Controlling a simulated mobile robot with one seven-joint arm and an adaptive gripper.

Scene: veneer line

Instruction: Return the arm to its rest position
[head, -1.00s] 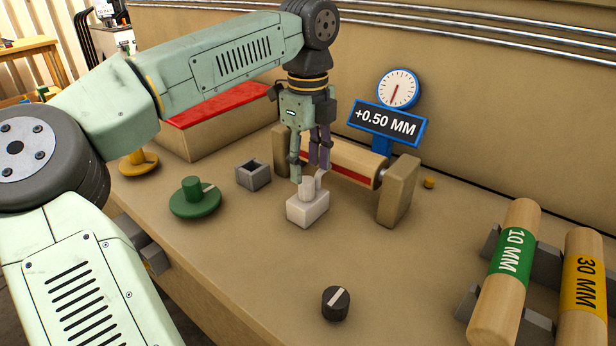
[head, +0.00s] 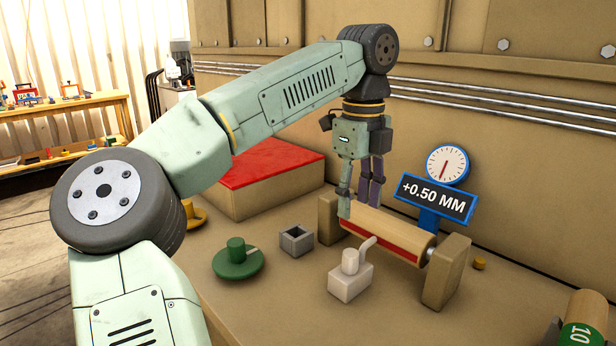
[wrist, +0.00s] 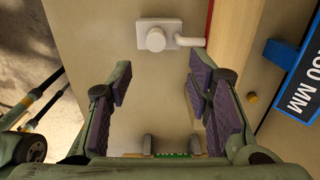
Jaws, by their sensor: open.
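My gripper (head: 361,192) hangs pointing down from my arm, above the bench and behind the white block with a knob and bent spout (head: 350,282) in the head view. Its fingers are apart and nothing is between them. The wrist view shows my gripper (wrist: 163,95) with its purple pads spread wide over bare bench. The white block (wrist: 157,36) stands beyond the fingertips there, clear of them. In the head view the fingers overlap the left end of the wooden roller (head: 385,232); I cannot tell the gap.
A blue sign reading +0.50 MM (head: 435,198) and a dial (head: 447,164) stand behind the roller. A red-topped box (head: 265,180) is at the back left. A green knob (head: 238,262) and grey square cup (head: 296,241) stand left of the white block. A green-banded roller (head: 583,325) is at right.

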